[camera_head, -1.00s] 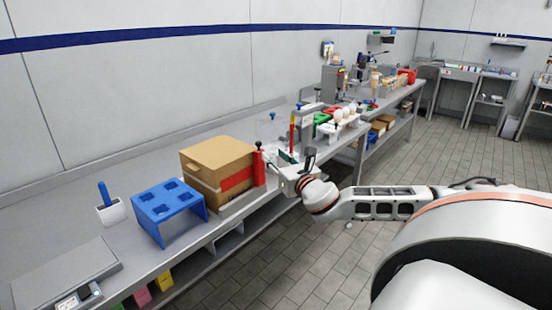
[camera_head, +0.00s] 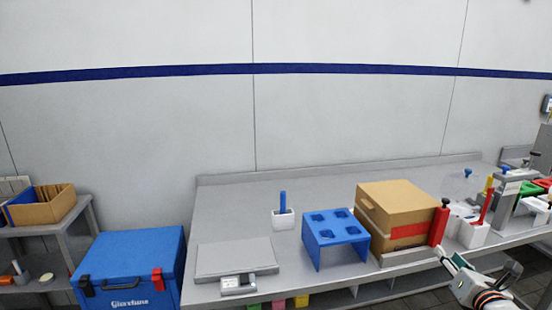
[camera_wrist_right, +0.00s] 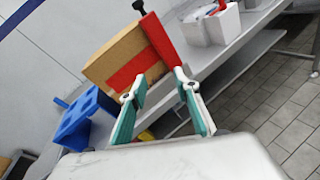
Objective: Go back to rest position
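My right gripper (camera_head: 450,257) is at the lower right of the head view, by the bench's front edge. Its teal fingers stand apart with nothing between them in the right wrist view (camera_wrist_right: 160,84). Beyond the fingertips is a cardboard box (camera_head: 398,196) with a red band, and a red upright piece with a black knob (camera_head: 439,225) at its right corner. The box also shows in the right wrist view (camera_wrist_right: 118,62). Whether the fingers touch anything there I cannot tell. My left gripper is not in view.
The grey bench (camera_head: 240,205) carries a blue four-hole rack (camera_head: 336,233), a white holder (camera_head: 283,219) with a blue handle, and a scale (camera_head: 237,259). A blue cooler (camera_head: 130,268) stands left of it. Grey tiled floor (camera_wrist_right: 268,118) lies open beside the bench.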

